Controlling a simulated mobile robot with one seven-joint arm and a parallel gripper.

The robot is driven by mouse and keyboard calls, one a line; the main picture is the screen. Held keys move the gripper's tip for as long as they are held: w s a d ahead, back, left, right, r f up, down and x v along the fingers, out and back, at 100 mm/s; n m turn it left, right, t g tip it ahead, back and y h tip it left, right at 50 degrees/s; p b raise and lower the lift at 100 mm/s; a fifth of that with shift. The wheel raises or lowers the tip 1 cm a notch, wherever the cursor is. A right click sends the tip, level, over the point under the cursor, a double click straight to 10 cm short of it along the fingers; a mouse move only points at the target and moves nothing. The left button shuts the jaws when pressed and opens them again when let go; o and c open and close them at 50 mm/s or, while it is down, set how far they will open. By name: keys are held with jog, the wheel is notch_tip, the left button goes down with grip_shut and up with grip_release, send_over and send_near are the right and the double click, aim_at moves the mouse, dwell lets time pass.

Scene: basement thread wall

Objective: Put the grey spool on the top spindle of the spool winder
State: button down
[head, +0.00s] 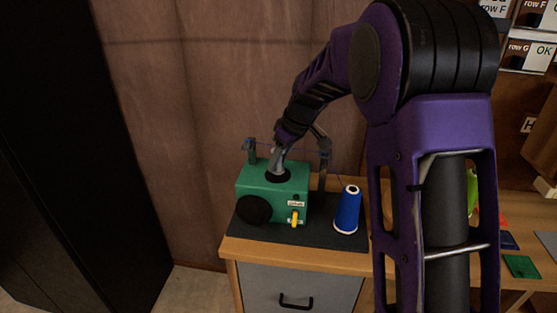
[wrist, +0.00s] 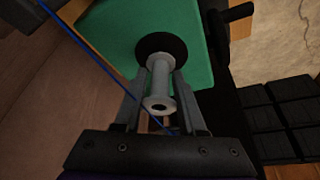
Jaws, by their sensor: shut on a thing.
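The green spool winder (head: 272,190) stands on a dark mat on the cabinet, with a black disc (head: 278,175) on its top. The grey spool (head: 277,163) is over this disc, end-on to it. In the wrist view the grey spool (wrist: 160,84) lies between the fingers of my gripper (wrist: 162,72), which is shut on it. Its far end is against or just above the black disc (wrist: 163,46). The top spindle is hidden by the spool; I cannot tell whether the spool is around it.
A blue thread cone (head: 347,210) stands on the mat right of the winder. A thin blue thread (wrist: 84,54) runs close beside my gripper. A yellow lever (head: 295,218) and a black wheel (head: 254,210) are on the winder's front. A brown wall is close behind.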

jog(key=shift+f, duration=0.25)
jog(key=shift+f+b, duration=0.15)
jog(key=shift+b, duration=0.15)
jog(key=shift+c, duration=2)
grip_release()
